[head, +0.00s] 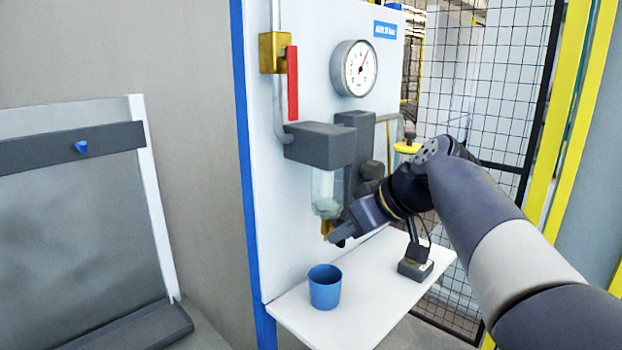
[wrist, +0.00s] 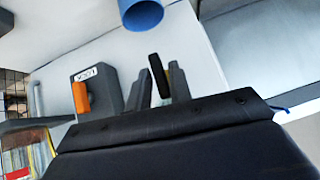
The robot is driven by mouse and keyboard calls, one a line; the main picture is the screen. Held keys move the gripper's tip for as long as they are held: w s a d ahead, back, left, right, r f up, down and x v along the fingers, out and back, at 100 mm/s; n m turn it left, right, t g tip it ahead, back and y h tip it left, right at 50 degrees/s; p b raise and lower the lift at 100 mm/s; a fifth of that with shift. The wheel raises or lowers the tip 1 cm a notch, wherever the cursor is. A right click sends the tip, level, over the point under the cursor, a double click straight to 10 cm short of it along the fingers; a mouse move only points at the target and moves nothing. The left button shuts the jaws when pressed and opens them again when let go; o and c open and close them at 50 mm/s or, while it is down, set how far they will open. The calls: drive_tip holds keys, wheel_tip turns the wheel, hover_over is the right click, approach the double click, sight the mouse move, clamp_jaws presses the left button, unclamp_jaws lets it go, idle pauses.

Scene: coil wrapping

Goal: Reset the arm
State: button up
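My gripper (head: 337,236) is by the lower end of the clear filter bowl (head: 327,188), close to its small brass drain fitting (head: 326,228). In the wrist view, my gripper (wrist: 162,82) shows two dark fingers standing apart. The head view partly hides the fingers.
A blue cup (head: 325,288) stands on the white shelf (head: 358,318), below and left of my gripper. A grey lock box (head: 415,266) stands to its right. The panel carries a gauge (head: 354,68) and a red valve handle (head: 292,83). A mesh fence (head: 480,90) is behind.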

drive_tip(key=shift+d+m+g+y+p, duration=0.1)
drive_tip(key=shift+m+g+y+p, duration=0.5)
drive_tip(key=shift+y+p, duration=0.3)
drive_tip(key=shift+s, duration=0.1)
